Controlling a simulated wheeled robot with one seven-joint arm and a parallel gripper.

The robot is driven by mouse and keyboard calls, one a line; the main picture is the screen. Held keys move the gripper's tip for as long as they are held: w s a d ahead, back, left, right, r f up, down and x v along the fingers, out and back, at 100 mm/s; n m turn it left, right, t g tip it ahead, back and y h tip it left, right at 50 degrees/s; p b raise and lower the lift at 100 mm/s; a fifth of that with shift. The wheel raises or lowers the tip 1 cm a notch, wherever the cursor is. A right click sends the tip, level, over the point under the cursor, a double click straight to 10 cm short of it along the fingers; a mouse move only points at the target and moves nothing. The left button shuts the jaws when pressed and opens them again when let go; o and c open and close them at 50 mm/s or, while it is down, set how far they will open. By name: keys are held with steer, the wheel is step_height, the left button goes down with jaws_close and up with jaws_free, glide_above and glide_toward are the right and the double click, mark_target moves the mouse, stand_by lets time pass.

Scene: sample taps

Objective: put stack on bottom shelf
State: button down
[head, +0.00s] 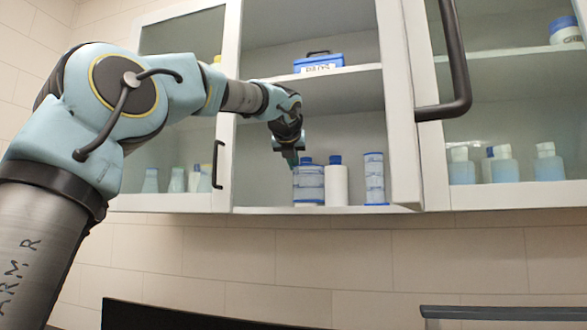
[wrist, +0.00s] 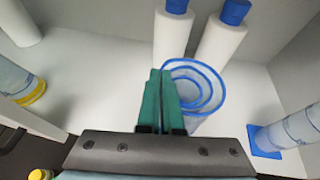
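The stack (head: 308,186) is made of clear nested containers with blue rims. In the head view its base looks level with the bottom shelf (head: 270,210), beside a white bottle; whether it bears fully on the shelf is hard to tell. In the wrist view I look onto the stack's open blue-ringed top (wrist: 203,84). My gripper (head: 291,160) is at the left of the stack's top rim. Its teal fingers (wrist: 162,76) are close together at that rim and appear shut on the thin wall, partly hiding it.
Two white bottles with blue caps (wrist: 173,35) (wrist: 222,35) stand behind the stack. Another clear blue-edged container (head: 374,178) stands to the right. A yellow-ringed clear container (wrist: 22,85) is at left. A blue box (head: 318,64) sits on the upper shelf. The cabinet door handle (head: 455,65) juts out at right.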

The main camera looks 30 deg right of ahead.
steer(key=shift+f, duration=0.55)
steer(key=c, duration=1.6)
jaws_free()
steer(key=shift+f, duration=0.1)
steer(key=c, duration=1.1)
jaws_free()
steer(key=shift+o, duration=0.2)
steer(key=b+v, duration=0.4)
steer(key=v, duration=0.8)
steer(key=shift+b, duration=0.35)
